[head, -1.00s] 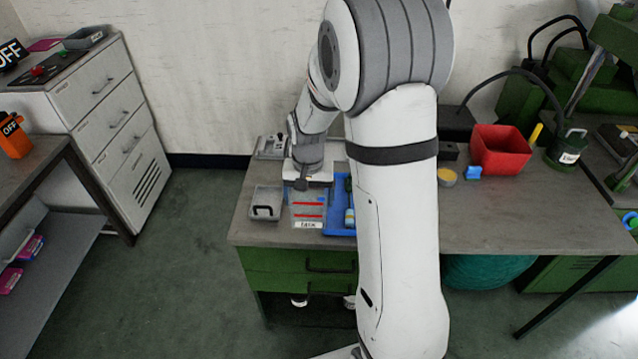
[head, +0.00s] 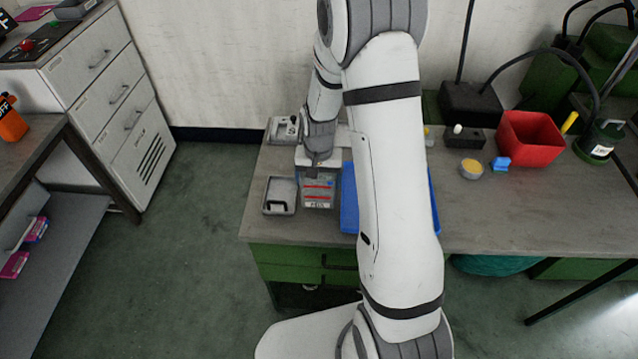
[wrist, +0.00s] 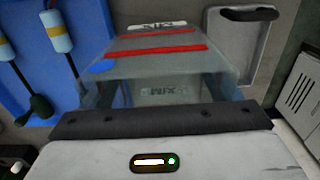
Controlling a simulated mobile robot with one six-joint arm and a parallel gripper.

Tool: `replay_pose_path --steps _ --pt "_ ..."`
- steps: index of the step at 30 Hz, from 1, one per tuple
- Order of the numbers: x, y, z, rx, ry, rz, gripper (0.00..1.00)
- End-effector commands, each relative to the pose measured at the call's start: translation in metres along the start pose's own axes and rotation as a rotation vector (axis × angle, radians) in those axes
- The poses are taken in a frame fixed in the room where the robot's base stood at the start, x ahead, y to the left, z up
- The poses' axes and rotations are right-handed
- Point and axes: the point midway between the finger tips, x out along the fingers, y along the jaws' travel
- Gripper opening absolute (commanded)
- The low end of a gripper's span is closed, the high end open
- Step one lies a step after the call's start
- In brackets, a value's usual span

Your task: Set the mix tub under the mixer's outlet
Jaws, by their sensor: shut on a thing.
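The mix tub (head: 320,190) is a clear grey box with red stripes and a white label. My gripper (head: 318,165) is shut on its upper edge, and the tub hangs upright below it, over the left end of the bench. In the wrist view, the tub (wrist: 165,65) reaches out from the dark jaw bar (wrist: 160,121), with a MIX label inside. Whether its base touches the bench is hard to tell. I cannot make out the mixer's outlet in these views.
A grey tray with a black handle (head: 280,196) lies left of the tub. A blue tray (head: 348,212) lies to the right, partly behind my arm. A small grey device (head: 283,129) stands behind.

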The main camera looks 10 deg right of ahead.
Motion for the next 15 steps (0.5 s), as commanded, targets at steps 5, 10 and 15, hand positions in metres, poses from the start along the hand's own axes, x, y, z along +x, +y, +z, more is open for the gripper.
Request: replay_pose_path --steps 5,10,15 --pt "0.022 -0.001 0.001 -0.004 -0.003 0.001 0.6" --pt "0.025 -0.002 0.001 -0.005 -0.001 0.0 0.6" --pt "0.027 -0.002 0.001 -0.006 -0.001 0.0 0.6"
